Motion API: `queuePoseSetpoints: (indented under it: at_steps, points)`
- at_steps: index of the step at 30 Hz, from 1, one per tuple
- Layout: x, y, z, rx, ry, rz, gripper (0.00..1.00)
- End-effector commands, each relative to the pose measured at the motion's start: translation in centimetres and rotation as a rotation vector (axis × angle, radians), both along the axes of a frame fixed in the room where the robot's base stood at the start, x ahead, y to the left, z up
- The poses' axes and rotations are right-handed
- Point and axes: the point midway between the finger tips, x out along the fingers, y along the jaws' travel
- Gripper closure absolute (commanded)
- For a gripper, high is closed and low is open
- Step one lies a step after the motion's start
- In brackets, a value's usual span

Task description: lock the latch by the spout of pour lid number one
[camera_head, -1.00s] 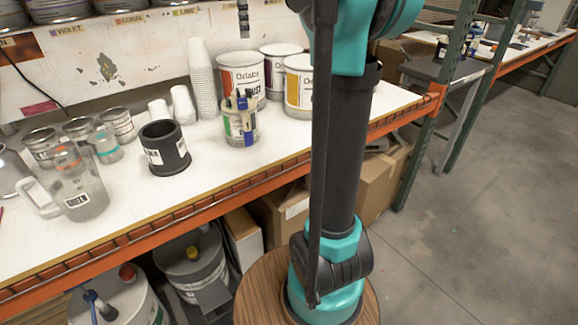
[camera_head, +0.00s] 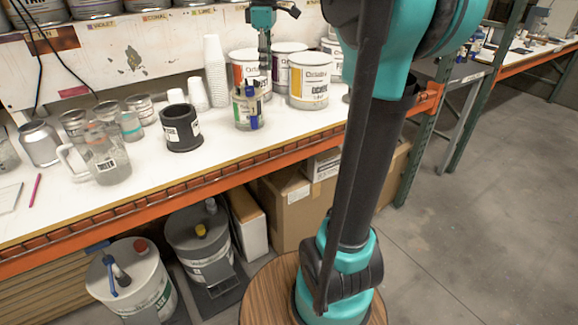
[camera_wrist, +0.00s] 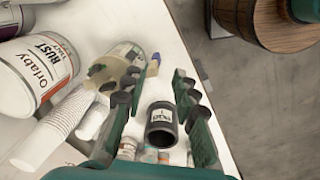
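I cannot make out pour lid number one, its spout or its latch in either view. The cans on the upper shelf (camera_head: 96,8) are cut off by the top edge of the head view, so their tops are hidden. My gripper (camera_wrist: 158,80) is open and empty in the wrist view, its two dark green fingers spread above the bench. It also appears in the head view (camera_head: 264,50), pointing down at the back of the bench, in front of the large paint cans.
The bench holds a black labelled cup (camera_head: 181,127), a brush cup (camera_head: 246,112), stacked white cups (camera_head: 215,72), large paint cans (camera_head: 310,80), a clear jug (camera_head: 108,160) and small tins. Capped pails (camera_head: 140,285) stand below. Floor on the right is clear.

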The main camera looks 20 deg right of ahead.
Motion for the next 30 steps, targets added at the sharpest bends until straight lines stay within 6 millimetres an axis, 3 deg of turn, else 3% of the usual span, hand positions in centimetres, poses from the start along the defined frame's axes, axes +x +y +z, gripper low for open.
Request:
queuePoseSetpoints:
  at_steps: [17,30]
  points:
    - [-2.7,-1.2,-9.7,0.038,-0.073,-0.302,0.72]
    - [-6.2,-2.0,-16.8,0.079,-0.126,-0.524,0.72]
